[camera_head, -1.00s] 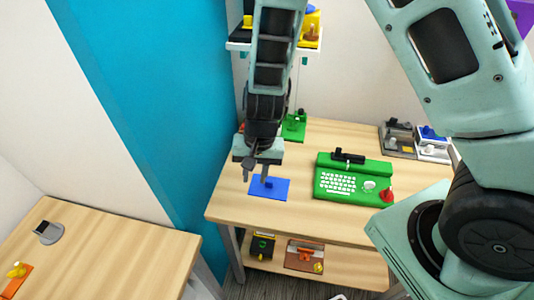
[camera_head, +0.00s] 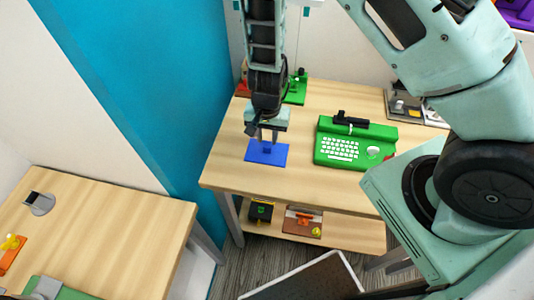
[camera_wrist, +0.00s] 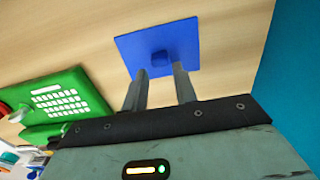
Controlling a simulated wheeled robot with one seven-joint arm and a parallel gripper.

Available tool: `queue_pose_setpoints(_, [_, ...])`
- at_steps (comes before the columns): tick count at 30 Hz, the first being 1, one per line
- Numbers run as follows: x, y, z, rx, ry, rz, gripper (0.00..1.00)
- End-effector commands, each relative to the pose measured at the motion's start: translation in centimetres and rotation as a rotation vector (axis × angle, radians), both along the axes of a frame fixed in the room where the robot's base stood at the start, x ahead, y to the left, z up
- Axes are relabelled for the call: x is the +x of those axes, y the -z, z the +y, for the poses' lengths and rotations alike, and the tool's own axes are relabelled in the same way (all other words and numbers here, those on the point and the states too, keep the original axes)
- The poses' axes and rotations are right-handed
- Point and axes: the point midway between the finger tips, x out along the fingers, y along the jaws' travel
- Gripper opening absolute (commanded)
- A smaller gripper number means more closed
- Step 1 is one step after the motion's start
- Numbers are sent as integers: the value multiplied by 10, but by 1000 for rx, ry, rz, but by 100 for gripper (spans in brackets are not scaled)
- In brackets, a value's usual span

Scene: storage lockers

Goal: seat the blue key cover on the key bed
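The blue key cover (camera_head: 272,154) is a flat blue square with a small raised knob, lying on the wooden table left of the green key bed. In the wrist view the blue key cover (camera_wrist: 128,44) shows its knob just beyond my fingertips. The green key bed (camera_head: 322,160) carries white keys, a round white pad and a black part along its back; it also shows in the wrist view (camera_wrist: 62,80) at left. My gripper (camera_head: 266,139) points down at the cover. In the wrist view my gripper (camera_wrist: 160,70) has its fingers apart with nothing between the tips.
A green stand (camera_head: 296,92) is at the table's back left, and grey and white items (camera_head: 403,106) are at the back right. A lower shelf (camera_head: 340,232) holds a few items. A second wooden table (camera_head: 120,225) is at left. Bare tabletop surrounds the cover.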

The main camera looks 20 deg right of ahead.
Motion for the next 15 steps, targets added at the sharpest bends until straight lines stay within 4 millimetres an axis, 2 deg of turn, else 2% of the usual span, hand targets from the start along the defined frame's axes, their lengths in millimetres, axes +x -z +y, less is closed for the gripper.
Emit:
queue_pose_setpoints(1, [0,15,0,0,1,0,28])
queue_pose_setpoints(6, [0,32,0,0,-1,0,28])
queue_pose_setpoints(15, [0,36,0,0,-1,0,28])
